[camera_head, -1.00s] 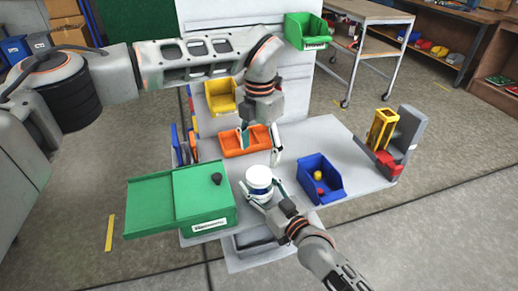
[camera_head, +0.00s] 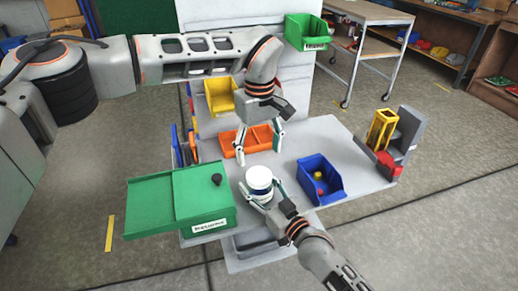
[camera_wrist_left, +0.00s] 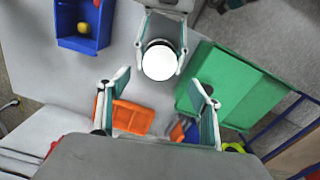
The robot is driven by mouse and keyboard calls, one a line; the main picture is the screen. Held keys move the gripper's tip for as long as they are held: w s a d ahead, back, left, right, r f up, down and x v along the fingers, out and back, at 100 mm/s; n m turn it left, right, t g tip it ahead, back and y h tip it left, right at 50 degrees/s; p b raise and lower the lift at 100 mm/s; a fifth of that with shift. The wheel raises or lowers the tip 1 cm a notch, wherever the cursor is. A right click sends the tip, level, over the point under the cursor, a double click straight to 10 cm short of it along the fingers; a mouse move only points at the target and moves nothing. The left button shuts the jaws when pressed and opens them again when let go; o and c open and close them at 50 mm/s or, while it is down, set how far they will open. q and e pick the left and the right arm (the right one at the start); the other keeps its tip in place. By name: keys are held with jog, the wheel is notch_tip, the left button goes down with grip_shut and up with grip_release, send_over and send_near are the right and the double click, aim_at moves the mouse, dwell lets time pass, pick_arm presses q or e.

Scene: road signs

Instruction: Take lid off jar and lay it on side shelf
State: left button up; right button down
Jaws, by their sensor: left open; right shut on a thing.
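My left gripper (camera_head: 259,150) is open and empty, pointing down behind and above the jar. In the left wrist view the round white lid (camera_wrist_left: 159,62) lies beyond my left gripper's fingertips (camera_wrist_left: 159,82), apart from them. I cannot tell for certain which surface is the side shelf.
A green box (camera_head: 205,190) with a black knob and a flat green panel (camera_head: 148,207) stands left of the jar. An orange tray (camera_head: 233,136) lies behind, a blue bin (camera_head: 330,190) to the right. A grey stand with a yellow piece (camera_head: 382,128) is at the right end.

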aim_at(259, 175)
pick_arm(q)
jog(key=m, duration=0.6)
jog(key=shift+m, duration=0.3)
jog(key=shift+f, duration=4)
jog(key=c, duration=1.1)
jog(key=shift+c, duration=0.2)
